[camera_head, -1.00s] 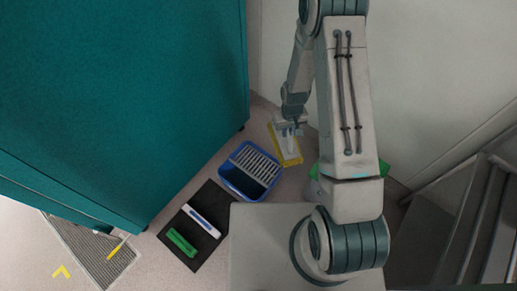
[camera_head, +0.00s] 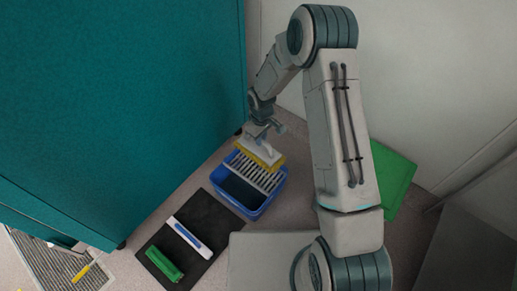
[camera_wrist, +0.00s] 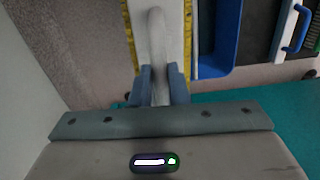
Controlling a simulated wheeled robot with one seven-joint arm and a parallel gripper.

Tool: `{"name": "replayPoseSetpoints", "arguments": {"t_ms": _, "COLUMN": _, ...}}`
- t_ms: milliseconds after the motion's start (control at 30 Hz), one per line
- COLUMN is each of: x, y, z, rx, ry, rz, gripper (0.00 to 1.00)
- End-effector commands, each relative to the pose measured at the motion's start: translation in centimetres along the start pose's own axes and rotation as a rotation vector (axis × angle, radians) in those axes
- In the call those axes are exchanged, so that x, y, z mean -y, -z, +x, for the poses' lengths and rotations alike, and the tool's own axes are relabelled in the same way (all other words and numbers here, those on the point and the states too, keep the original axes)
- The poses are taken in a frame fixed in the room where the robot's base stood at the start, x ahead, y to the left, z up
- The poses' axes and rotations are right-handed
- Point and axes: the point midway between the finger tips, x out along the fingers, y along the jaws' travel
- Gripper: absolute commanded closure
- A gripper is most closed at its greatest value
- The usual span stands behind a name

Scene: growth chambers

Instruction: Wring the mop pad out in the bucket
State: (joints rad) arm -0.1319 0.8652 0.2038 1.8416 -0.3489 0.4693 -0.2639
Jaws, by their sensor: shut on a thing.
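My gripper (camera_wrist: 159,88) is shut on the white handle of the mop pad (camera_wrist: 176,30), a flat pale block with yellow edges. In the head view the mop pad (camera_head: 259,154) is held over the far end of the blue bucket (camera_head: 239,208), at the slatted wringer grid (camera_head: 256,175). I cannot tell whether the pad touches the grid. The near part of the bucket is open and dark inside. In the wrist view the bucket (camera_wrist: 212,73) lies just right of the pad.
A black mat (camera_head: 191,256) left of the bucket holds a white-and-blue tool (camera_head: 189,237) and a green tool (camera_head: 164,264). A teal cabinet (camera_head: 130,110) stands close on the left. A green panel (camera_head: 392,178) lies at the right by the wall.

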Motion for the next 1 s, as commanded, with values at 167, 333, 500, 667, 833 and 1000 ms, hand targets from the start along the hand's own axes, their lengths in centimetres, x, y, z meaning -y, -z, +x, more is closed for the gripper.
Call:
{"name": "replayPoseSetpoints", "arguments": {"t_ms": 167, "x": 0.1, "y": 1.0, "z": 1.9, "rx": -0.002, "ry": -0.001, "rz": -0.050, "gripper": 1.00}}
{"name": "replayPoseSetpoints", "arguments": {"t_ms": 333, "x": 0.2, "y": 1.2, "z": 2.3, "rx": 0.000, "ry": 0.000, "rz": -0.067, "gripper": 1.00}}
{"name": "replayPoseSetpoints", "arguments": {"t_ms": 500, "x": 0.2, "y": 1.2, "z": 3.4, "rx": 0.000, "ry": 0.001, "rz": -0.067, "gripper": 1.00}}
{"name": "replayPoseSetpoints", "arguments": {"t_ms": 667, "x": 0.2, "y": 1.2, "z": 5.1, "rx": 0.000, "ry": 0.001, "rz": -0.066, "gripper": 1.00}}
{"name": "replayPoseSetpoints", "arguments": {"t_ms": 833, "x": 0.2, "y": 1.2, "z": 6.8, "rx": -0.001, "ry": 0.000, "rz": -0.065, "gripper": 1.00}}
{"name": "replayPoseSetpoints", "arguments": {"t_ms": 1000, "x": 0.2, "y": 1.2, "z": 8.4, "rx": 0.000, "ry": 0.000, "rz": -0.065, "gripper": 1.00}}
